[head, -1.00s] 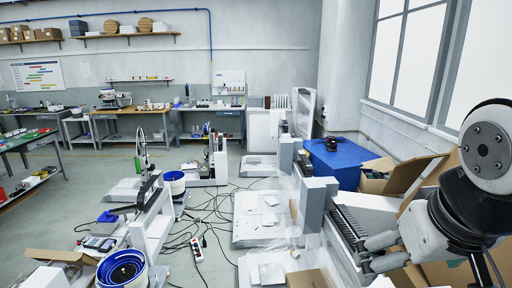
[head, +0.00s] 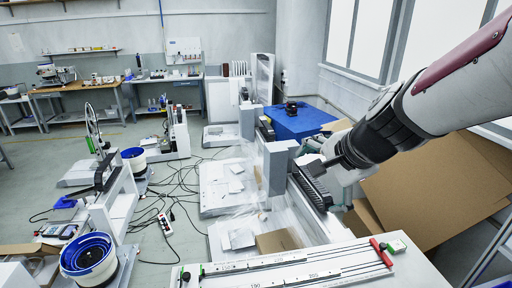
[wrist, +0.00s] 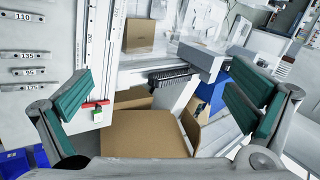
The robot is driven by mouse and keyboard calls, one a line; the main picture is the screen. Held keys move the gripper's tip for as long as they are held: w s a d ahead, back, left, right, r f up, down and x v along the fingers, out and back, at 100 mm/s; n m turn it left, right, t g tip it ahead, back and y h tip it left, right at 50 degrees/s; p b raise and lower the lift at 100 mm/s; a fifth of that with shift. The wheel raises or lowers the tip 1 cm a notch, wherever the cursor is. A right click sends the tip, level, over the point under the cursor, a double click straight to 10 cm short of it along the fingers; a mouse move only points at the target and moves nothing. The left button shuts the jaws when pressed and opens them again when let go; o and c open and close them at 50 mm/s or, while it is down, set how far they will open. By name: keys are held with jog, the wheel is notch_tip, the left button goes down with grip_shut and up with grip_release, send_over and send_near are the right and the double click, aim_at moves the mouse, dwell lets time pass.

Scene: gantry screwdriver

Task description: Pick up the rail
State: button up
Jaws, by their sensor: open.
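A long, light metal rail (head: 300,265) lies along a white board (head: 345,280) at the bottom of the head view. It has a red piece (head: 380,252) and a green-and-white block (head: 397,245) at its right end. In the wrist view the rail (wrist: 90,50) runs upright at the left, with the red piece and the block at its lower end. In the head view the fingers are hard to make out.
Short numbered strips (wrist: 30,55) lie on the board beside the rail. A large open cardboard box (wrist: 150,135) lies below my gripper in the wrist view. A dark ribbed strip (head: 312,190) on a white machine stands near my arm. Cables cross the floor.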

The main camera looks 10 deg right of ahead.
jog(key=w+d+f+m+g+h, duration=0.2)
jog(key=w+d+f+m+h, duration=0.1)
jog(key=d+f+m, duration=1.6)
jog(key=s+d+f+m+g+y+b, duration=0.1)
jog(key=s+d+f+m+g+y, duration=0.15)
jog(key=s+f+m, duration=0.65)
jog(key=s+d+f+m+g+y, duration=0.1)
jog(key=s+d+f+m+g, duration=0.15)
jog(key=s+f+m, duration=0.6)
jog(key=w+f, duration=0.1)
jog(key=f, duration=0.1)
jog(key=a+f+m+b, duration=0.1)
jog(key=f, duration=0.1)
jog(key=w+a+f+m, duration=0.1)
jog(key=f, duration=0.1)
jog(key=shift+w+a+b, duration=0.1)
jog(key=shift+w+b, duration=0.2)
jog(key=shift+b, duration=0.1)
jog(key=shift+w+a+f, duration=0.1)
jog(key=shift+a+f, duration=0.05)
jog(key=shift+f, duration=1.1)
jog(key=shift+a+f, duration=0.15)
jog(key=shift+f, duration=1.05)
jog(key=c, duration=1.3)
